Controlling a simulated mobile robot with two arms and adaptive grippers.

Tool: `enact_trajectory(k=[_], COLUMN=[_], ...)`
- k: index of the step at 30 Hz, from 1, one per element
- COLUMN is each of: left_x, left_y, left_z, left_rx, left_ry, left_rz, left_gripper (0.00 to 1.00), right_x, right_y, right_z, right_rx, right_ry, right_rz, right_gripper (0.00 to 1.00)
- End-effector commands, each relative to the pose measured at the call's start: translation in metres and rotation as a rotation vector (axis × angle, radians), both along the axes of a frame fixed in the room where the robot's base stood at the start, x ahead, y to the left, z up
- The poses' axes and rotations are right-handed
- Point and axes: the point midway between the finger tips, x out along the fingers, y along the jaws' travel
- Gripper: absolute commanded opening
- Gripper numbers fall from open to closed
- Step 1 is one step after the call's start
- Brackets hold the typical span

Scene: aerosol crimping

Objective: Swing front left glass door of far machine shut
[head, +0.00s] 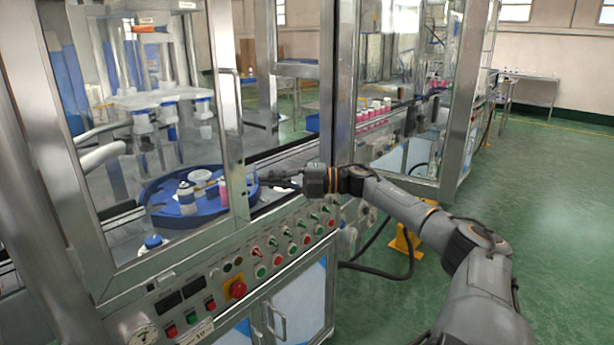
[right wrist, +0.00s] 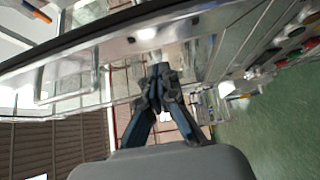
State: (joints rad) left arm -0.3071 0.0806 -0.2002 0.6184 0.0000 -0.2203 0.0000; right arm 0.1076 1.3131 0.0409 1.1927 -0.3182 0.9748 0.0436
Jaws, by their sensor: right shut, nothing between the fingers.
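A metal-framed glass door (head: 180,100) with a vertical handle (head: 239,105) covers the left part of the machine front in the head view. To its right is an unglazed opening up to a thick post (head: 338,90). I cannot tell how far the door stands from its closed position. My right gripper (head: 272,180) is shut and empty, pointing left at that opening, just right of the door's lower right corner. In the right wrist view its closed fingers (right wrist: 158,85) lie just below a long metal frame edge (right wrist: 140,45); contact is unclear. My left gripper is not in view.
A blue round tray (head: 160,192) with bottles sits behind the glass. Below is a control panel (head: 285,240) with buttons and switches. Another glass panel (head: 455,100) stands to the right, near a row of pink bottles (head: 372,117). Green floor (head: 550,220) is clear at right.

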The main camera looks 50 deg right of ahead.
Motion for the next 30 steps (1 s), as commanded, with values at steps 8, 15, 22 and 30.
enact_trajectory(k=[8,15,22,30], left_x=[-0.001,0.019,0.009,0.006], left_y=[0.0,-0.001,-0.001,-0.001], left_z=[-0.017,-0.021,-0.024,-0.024], left_rx=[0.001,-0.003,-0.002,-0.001], left_ry=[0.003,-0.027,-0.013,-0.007], left_rz=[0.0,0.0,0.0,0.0], left_gripper=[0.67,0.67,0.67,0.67], right_x=[-0.014,-0.024,-0.028,-0.028], right_y=[-0.042,-0.069,-0.079,-0.08], right_z=[-0.003,-0.002,-0.003,-0.004], right_rx=[0.001,0.001,0.0,0.0], right_ry=[-0.002,-0.001,0.003,0.005], right_rz=[-0.001,0.001,0.003,0.005], right_gripper=[0.0,0.0,0.0,0.0])
